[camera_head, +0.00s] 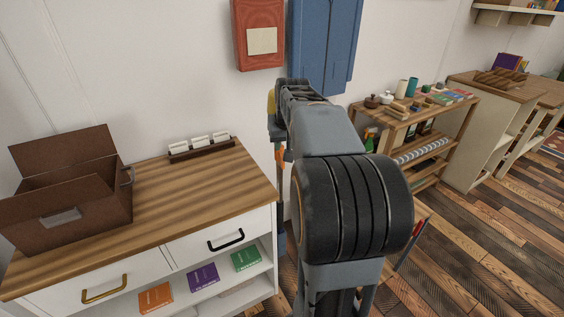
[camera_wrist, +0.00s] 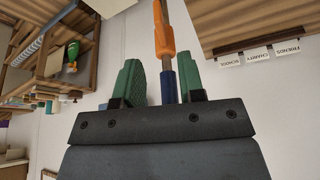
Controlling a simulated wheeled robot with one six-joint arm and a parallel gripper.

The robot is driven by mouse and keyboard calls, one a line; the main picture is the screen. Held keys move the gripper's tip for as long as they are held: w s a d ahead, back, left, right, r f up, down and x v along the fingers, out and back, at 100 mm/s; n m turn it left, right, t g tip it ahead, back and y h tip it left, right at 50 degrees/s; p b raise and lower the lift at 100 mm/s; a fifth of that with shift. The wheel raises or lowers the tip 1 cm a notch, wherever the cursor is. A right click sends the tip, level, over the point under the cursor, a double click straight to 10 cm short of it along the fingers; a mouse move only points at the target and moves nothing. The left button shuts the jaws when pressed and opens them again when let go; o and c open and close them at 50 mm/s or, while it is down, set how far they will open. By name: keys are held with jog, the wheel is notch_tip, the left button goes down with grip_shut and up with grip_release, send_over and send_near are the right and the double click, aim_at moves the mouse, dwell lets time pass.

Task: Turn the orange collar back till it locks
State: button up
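An orange part (camera_wrist: 163,30), which I take to be the collar, sits on a narrow brownish shaft with a blue piece (camera_wrist: 169,88) at its near end. In the wrist view these lie in line between the two green fingers of my gripper (camera_wrist: 160,80). The fingers stand apart. A gap shows between the left finger and the blue piece; the right finger overlaps or borders it, and I cannot tell if they touch. In the head view an orange piece (camera_head: 281,155) shows beside my arm, which hides most of it and the fingertips.
A wood-topped cabinet (camera_head: 215,185) stands at left, with an open brown box (camera_head: 100,212) and a rack of white labels (camera_head: 200,148). A red box (camera_head: 258,18) and blue cabinet (camera_head: 322,45) hang on the wall. A loaded shelf (camera_head: 440,130) stands right; floor is open there.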

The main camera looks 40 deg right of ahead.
aim_at(281, 157)
jog(key=b+x, duration=0.1)
jog(key=x, duration=0.7)
jog(key=shift+w+f, duration=0.15)
jog(key=shift+f, duration=0.15)
jog(key=shift+c, duration=0.3)
grip_shut()
